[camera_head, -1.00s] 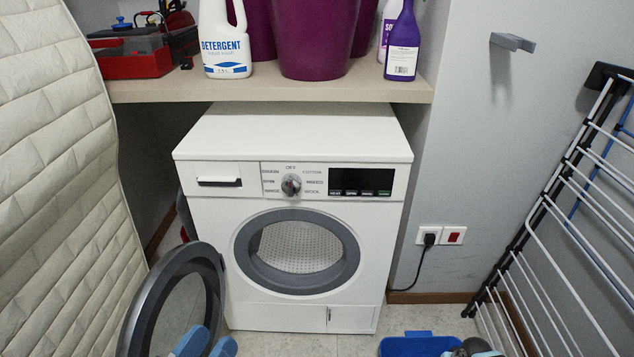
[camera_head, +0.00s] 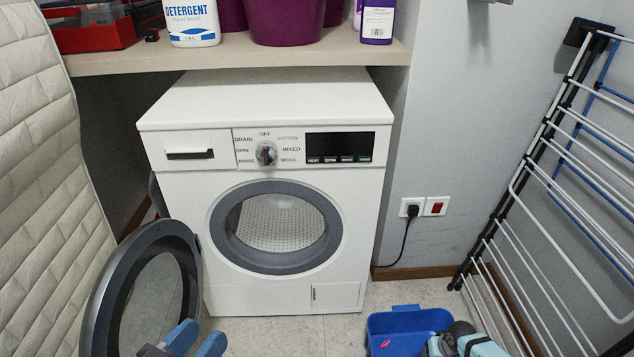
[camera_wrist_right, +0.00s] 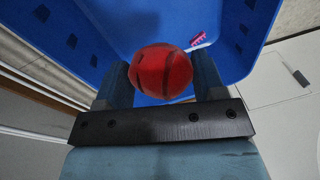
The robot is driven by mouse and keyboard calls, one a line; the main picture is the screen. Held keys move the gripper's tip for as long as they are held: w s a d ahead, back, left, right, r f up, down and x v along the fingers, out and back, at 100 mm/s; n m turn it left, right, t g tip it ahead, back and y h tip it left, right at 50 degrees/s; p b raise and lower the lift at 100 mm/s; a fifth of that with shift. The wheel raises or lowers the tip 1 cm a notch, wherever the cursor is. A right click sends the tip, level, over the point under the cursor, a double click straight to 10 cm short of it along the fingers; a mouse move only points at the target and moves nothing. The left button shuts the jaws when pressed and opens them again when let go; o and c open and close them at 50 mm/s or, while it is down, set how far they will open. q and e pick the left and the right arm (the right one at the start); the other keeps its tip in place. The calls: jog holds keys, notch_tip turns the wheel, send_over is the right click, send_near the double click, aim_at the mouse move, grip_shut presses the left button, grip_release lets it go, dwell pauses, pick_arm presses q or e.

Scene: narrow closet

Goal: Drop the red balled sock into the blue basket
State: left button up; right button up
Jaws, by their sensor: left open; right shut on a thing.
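The blue basket (camera_head: 409,325) stands on the floor at the lower right of the head view, in front of the washing machine. In the right wrist view the basket (camera_wrist_right: 105,25) fills much of the picture beyond my right gripper. My right gripper (camera_wrist_right: 166,78) is shut on the red balled sock (camera_wrist_right: 163,72), which has dark stripes, and the basket's inside shows behind it. I cannot tell how high the sock is above the basket floor. In the head view my right arm partly covers the basket. My left gripper (camera_head: 197,340) is open and empty near the round door.
The washing machine (camera_head: 265,215) stands with its round door (camera_head: 145,290) swung open to the left. A white drying rack (camera_head: 545,190) leans along the right wall. A small pink and white item (camera_wrist_right: 196,40) lies in the basket. A shelf with detergent is above.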

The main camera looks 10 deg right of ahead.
jog(key=o, duration=1)
jog(key=shift+c, duration=0.2)
pick_arm(q)
jog(key=shift+r, duration=0.1)
